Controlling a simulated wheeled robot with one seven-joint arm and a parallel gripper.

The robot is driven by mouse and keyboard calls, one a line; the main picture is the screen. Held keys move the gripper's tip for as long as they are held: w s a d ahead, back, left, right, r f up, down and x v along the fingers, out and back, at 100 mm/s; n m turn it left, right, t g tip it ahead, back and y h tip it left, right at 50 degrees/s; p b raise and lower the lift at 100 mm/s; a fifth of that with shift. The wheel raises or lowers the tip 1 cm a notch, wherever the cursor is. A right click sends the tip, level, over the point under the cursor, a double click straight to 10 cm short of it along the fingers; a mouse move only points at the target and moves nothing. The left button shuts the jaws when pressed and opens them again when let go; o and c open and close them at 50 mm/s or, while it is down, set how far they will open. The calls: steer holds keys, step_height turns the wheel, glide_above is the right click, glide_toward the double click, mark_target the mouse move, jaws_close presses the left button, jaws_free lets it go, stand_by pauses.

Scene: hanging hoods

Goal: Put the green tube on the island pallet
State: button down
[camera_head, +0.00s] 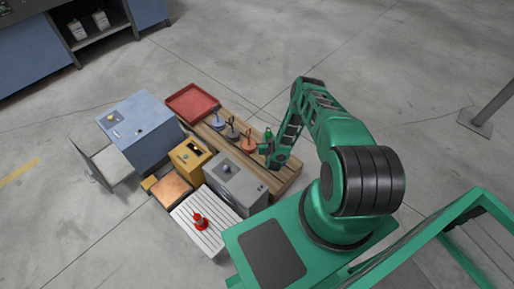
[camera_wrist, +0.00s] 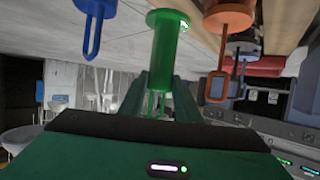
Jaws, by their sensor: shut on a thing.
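The green tube (camera_wrist: 164,55) has a wide round flange at one end. My gripper (camera_wrist: 162,102) is shut on its narrower part, with a finger on each side. In the head view the tube's green top (camera_head: 268,133) shows beside my gripper (camera_head: 267,148), over the wooden pallet (camera_head: 287,183). Whether the flange touches the wood cannot be told. An orange flanged piece (camera_head: 248,146) with an upright loop stands on the pallet just left of my gripper; it is also close in the wrist view (camera_wrist: 228,20).
A dark piece (camera_head: 232,133), a blue-grey piece (camera_head: 216,122) and a red tray (camera_head: 191,103) line the pallet further back. A grey box (camera_head: 238,184), yellow box (camera_head: 190,152) and blue cabinet (camera_head: 140,130) stand to the left. A blue looped piece (camera_wrist: 95,10) shows in the wrist view.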

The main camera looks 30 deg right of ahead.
step_height(320, 180, down, 7)
steer(key=shift+f, duration=0.15)
stand_by(0.4)
steer(key=c, duration=1.3)
jaws_free()
steer(key=shift+f, duration=0.1)
steer(key=shift+c, duration=0.2)
